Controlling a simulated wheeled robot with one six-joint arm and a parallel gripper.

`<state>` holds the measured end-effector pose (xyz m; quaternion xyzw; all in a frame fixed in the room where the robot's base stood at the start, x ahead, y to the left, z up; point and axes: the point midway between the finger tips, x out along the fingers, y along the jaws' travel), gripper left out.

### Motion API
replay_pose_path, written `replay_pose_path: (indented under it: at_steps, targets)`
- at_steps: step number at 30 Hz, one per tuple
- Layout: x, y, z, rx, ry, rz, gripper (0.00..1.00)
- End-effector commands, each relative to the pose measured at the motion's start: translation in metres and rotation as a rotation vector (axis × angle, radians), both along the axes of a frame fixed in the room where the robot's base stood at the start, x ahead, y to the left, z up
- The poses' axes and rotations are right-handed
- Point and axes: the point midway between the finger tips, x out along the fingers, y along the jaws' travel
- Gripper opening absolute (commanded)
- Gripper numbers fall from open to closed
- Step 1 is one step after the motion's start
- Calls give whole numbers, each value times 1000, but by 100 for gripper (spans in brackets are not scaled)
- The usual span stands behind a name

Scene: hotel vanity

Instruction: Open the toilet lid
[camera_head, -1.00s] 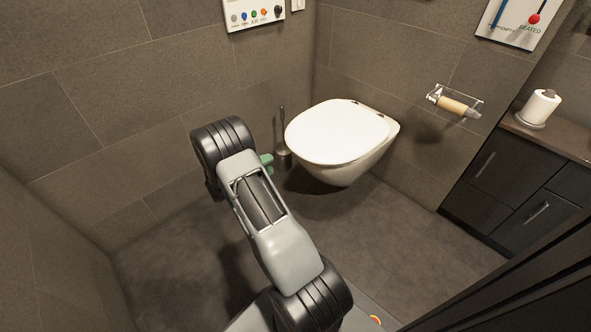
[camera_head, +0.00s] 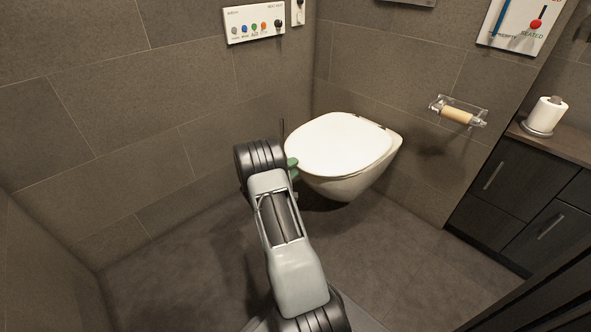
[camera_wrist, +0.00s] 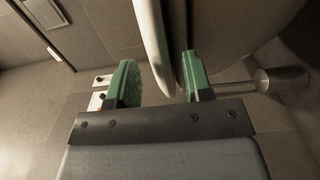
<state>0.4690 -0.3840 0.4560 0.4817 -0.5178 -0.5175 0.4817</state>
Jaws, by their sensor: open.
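The white toilet (camera_head: 350,180) hangs on the wall in the head view, with its lid (camera_head: 343,143) down. My gripper shows there only as a bit of green finger (camera_head: 292,167) at the toilet's left edge, mostly hidden behind my arm. In the wrist view my gripper (camera_wrist: 158,80) is open, with green fingers apart. The thin white edge of the lid (camera_wrist: 153,45) reaches into the gap between the fingers. The toilet bowl (camera_wrist: 235,35) lies beyond the right finger. I cannot tell whether either finger touches the lid.
A toilet brush (camera_wrist: 275,80) stands near the right finger in the wrist view. A roll holder (camera_head: 457,113) is on the wall right of the toilet. A dark cabinet (camera_head: 510,190) with a paper roll (camera_head: 546,115) stands at the right. Floor in front is clear.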

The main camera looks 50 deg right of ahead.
Motion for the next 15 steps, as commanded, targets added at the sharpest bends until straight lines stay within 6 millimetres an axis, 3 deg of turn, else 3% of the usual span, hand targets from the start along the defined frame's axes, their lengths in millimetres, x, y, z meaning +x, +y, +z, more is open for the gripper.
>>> replay_pose_path:
  at_steps: [6, 15]
  targets:
    - [-1, -13, 0, 0, -1, -1, 46]
    - [-1, -15, 0, 0, 0, 0, 46]
